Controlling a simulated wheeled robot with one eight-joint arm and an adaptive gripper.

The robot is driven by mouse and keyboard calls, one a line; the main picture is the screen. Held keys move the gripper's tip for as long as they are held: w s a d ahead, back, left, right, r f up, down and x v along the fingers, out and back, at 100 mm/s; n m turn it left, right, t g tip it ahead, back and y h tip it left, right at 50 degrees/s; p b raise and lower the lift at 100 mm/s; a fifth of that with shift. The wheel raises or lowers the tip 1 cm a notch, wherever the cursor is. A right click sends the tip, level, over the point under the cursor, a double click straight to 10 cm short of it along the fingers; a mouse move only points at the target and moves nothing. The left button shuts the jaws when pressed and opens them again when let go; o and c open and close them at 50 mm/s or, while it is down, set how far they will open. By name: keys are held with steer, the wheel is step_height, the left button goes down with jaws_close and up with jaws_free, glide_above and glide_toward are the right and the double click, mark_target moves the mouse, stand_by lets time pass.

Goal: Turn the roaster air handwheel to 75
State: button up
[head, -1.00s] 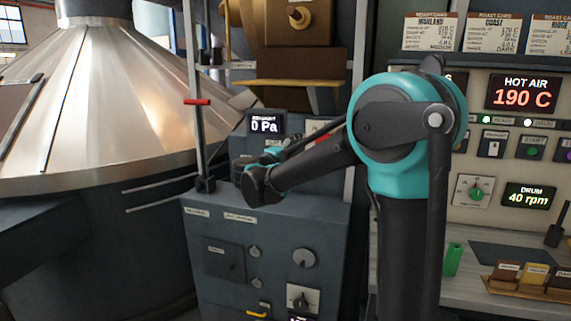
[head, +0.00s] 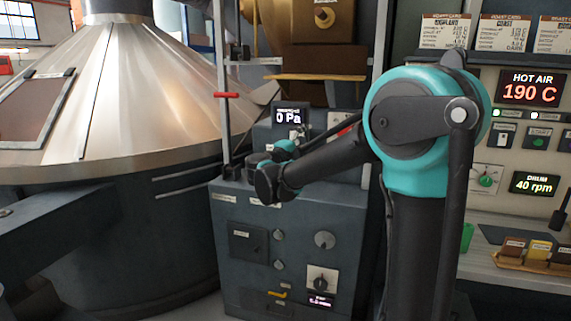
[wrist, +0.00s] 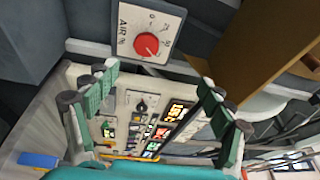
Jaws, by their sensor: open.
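The roaster air handwheel shows in the wrist view as a round red knob (wrist: 147,45) on a pale plate (wrist: 125,42) marked "AIR %". A scale with small figures runs along its right side; the exact setting is too small to read. My gripper (wrist: 158,82) is open and empty, its two green-padded fingers spread wide. The knob lies beyond the fingertips, above the gap between them in the picture, and looks apart from them. In the head view my arm covers part of the scene, and I cannot make out the gripper's fingers or the red knob.
A grey cabinet (head: 236,268) with dials stands below my arm. A large metal cone (head: 130,95) fills the left. The control panel (head: 483,150) with the "HOT AIR 190 C" display (head: 533,89) is at right. A brown housing (wrist: 262,45) sits beside the knob plate.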

steer(key=s+f+n+g+y, duration=0.2)
steer(key=s+f+n+y, duration=0.6)
steer(key=n, duration=0.4)
steer(key=s+f+n+g+y, duration=0.1)
steer(key=s+f+n+y, duration=0.6)
steer(key=f+n, duration=0.4)
steer(key=s+d+f+n+g+h, duration=0.1)
steer(key=s+d+f+g+h, duration=0.1)
steer(key=s+d+f+g, duration=0.2)
steer(key=s+d+f+g+h, duration=0.2)
steer(key=s+d+f+g, duration=0.2)
steer(key=s+d+f, duration=0.4)
steer(key=s+f, duration=0.4)
steer(key=s, duration=0.2)
steer(key=shift+s+f+n, duration=0.25)
steer(key=shift+s+n, duration=0.15)
